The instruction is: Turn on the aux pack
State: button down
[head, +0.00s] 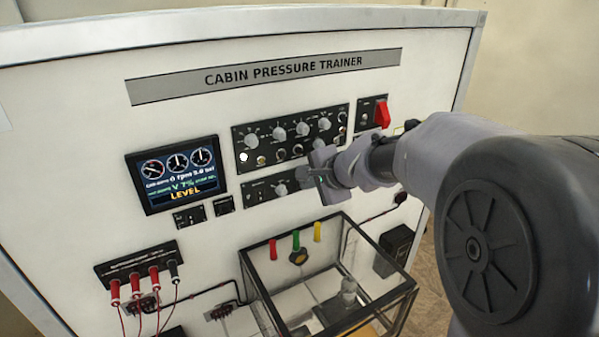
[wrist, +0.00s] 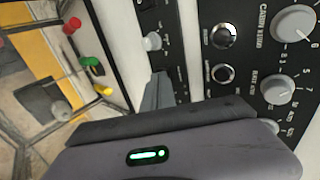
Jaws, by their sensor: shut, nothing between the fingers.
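My gripper (head: 318,177) is shut and empty, in front of the right end of a narrow black control strip (head: 262,189) below the main knob panel. In the wrist view its grey fingertips (wrist: 158,92) overlap this strip (wrist: 172,60), just beyond a light knob (wrist: 152,41). I cannot tell whether the fingers touch the strip. They and the arm hide part of it in both views. No label reading aux pack is legible, so I cannot tell which control it is or its position.
The main panel (head: 240,140) with several knobs is close above the gripper. A red switch cover (head: 382,113) is at upper right. A lit display (head: 178,172) reads LEVEL. A clear-walled box (head: 250,278) with coloured handles sits below. Red plugs (head: 134,284) with cables are at lower left.

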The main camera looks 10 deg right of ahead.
jog(key=p, duration=0.2)
jog(key=shift+w+r+g+p, duration=0.15)
jog(key=shift+w+g+p, duration=0.05)
jog(key=shift+g+p, duration=0.15)
jog(key=shift+r+p, duration=0.6)
jog(key=shift+r, duration=0.15)
